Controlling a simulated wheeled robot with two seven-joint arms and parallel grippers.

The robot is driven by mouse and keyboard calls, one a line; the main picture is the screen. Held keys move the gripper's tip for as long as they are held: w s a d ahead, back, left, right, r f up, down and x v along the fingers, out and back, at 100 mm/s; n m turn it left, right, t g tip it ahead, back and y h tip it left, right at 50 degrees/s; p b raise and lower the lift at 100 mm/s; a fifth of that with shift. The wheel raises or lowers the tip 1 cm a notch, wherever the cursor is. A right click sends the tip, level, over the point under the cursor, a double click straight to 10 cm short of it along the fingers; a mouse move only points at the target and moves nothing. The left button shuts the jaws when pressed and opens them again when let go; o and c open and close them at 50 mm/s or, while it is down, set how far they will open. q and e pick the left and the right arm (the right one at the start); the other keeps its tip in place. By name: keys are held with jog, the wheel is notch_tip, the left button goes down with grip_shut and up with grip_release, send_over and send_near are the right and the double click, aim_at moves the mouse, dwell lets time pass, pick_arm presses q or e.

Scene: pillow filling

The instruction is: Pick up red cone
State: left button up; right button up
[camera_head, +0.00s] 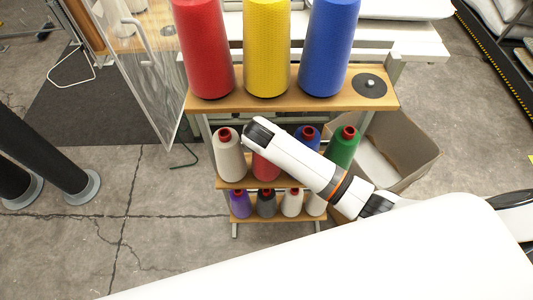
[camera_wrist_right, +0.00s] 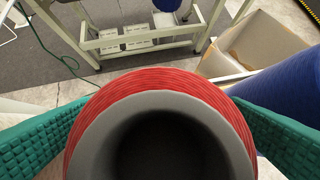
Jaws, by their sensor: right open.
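A red cone (camera_head: 265,169) stands on the middle shelf between a white cone (camera_head: 228,158) and a blue cone (camera_head: 307,137). My right arm covers most of it in the head view. In the right wrist view the red cone (camera_wrist_right: 210,92) fills the lower middle, its grey hollow core facing the camera. My right gripper (camera_wrist_right: 155,122) is open, with one green ridged pad on each side of the cone. Whether the pads touch it I cannot tell. My left gripper is not in view.
Larger red (camera_head: 205,50), yellow (camera_head: 267,50) and blue (camera_head: 328,50) cones stand on the top shelf (camera_head: 290,103). A green cone (camera_head: 342,147) stands at right on the middle shelf. Small cones fill the lowest shelf. An open cardboard box (camera_head: 410,160) is at right.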

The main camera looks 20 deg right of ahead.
jog(key=c, duration=2)
jog(key=shift+r, duration=0.1)
jog(key=shift+r, duration=0.15)
